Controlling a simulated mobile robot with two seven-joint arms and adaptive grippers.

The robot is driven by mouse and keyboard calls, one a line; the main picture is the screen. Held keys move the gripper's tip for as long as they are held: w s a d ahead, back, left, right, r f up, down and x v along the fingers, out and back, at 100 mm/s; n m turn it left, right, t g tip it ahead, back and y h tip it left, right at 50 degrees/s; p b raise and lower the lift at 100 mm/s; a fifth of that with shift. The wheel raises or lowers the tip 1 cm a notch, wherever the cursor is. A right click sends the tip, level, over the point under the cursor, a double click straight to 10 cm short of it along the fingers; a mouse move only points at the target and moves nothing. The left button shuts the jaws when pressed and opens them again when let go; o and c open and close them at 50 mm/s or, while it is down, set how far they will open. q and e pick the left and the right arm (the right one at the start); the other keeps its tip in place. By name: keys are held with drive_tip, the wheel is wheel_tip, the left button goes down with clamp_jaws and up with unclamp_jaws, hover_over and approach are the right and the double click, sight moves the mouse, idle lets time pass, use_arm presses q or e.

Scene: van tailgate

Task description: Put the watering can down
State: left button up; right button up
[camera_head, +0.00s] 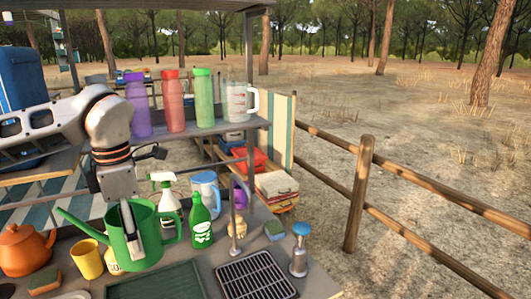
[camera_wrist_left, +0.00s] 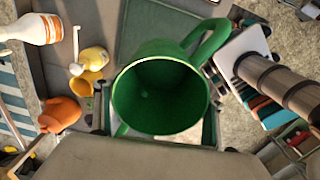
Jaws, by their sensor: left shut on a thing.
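The green watering can (camera_head: 151,238) is in the middle of the counter area in the head view, upright, with its spout toward the left and its handle toward the right. My left gripper (camera_head: 132,232) comes down from above and is shut on the can. In the left wrist view the open round mouth of the watering can (camera_wrist_left: 160,95) fills the middle. I cannot tell whether its base touches the counter. My right gripper is not in view.
An orange teapot (camera_head: 25,249) and a yellow cup (camera_head: 87,258) stand left of the can. A spray bottle (camera_head: 167,204), a green bottle (camera_head: 200,222) and a blue-white jug (camera_head: 207,190) stand right. A green mat (camera_head: 155,283), a drain grate (camera_head: 256,277) and a tap (camera_head: 234,210) lie nearer the front and right.

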sight(151, 261)
use_arm(q)
drive_tip(key=d+f+m, duration=0.1)
drive_tip(key=f+m, duration=0.1)
drive_tip(key=m, duration=0.2)
drive_tip(key=d+f+m, duration=0.1)
drive_tip(key=f+m, duration=0.1)
drive_tip(key=m, duration=0.2)
drive_tip(key=s+d+f+m, duration=0.1)
drive_tip(key=f+m, duration=0.2)
drive_tip(key=m, duration=0.1)
drive_tip(key=shift+d+m, duration=0.1)
drive_tip(key=shift+m, duration=0.2)
drive_tip(key=s+d+f+m, duration=0.2)
drive_tip(key=f+m, duration=0.4)
drive_tip(key=m, duration=0.6)
drive_tip(key=shift+s+d+f+m, duration=0.3)
drive_tip(key=shift+d+m, duration=0.1)
drive_tip(key=shift+d, duration=0.45)
